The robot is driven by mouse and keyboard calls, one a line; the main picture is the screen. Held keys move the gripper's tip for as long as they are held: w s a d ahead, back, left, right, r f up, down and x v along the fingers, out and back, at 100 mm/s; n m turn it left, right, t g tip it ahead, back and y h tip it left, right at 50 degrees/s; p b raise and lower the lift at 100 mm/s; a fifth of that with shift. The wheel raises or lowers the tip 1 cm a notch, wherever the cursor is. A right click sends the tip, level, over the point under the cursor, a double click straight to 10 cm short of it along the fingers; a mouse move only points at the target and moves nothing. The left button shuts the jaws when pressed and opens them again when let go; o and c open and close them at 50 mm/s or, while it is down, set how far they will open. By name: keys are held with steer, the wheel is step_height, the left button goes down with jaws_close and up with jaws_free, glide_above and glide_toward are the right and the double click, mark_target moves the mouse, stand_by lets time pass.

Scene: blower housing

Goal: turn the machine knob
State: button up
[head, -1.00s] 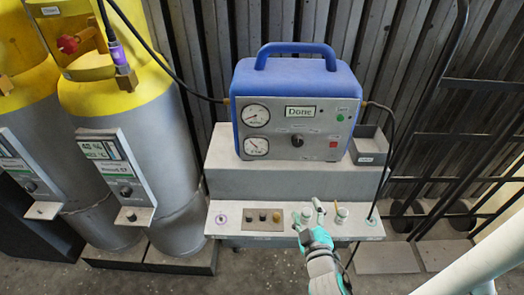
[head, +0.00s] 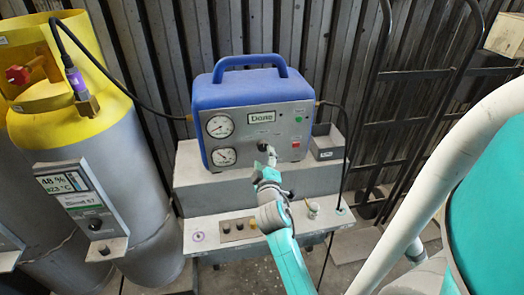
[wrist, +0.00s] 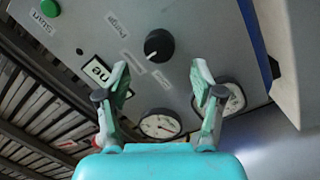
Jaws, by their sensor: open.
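The machine is a blue box with a grey front panel (head: 240,134) on a grey stepped stand. Its round black knob (wrist: 158,44) sits on that panel, with a white pointer mark and small labels beside it. In the head view the knob (head: 263,145) is partly covered by my gripper (head: 270,156). In the wrist view my gripper (wrist: 160,80) is open and empty. Its two fingers point at the panel, and the knob lies just beyond the gap between the tips. I see no contact with the knob.
Two gauges (head: 220,126), a "Done" display (head: 262,117), a green button (head: 298,119) and a red one (head: 296,143) share the panel. A small grey bin (head: 327,144) stands right of it. A yellow-topped cylinder (head: 85,150) stands left. Hoses leave both machine sides.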

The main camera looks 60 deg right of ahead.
mark_target(263, 148)
steer(key=shift+x, duration=2.45)
steer(key=c, duration=1.1)
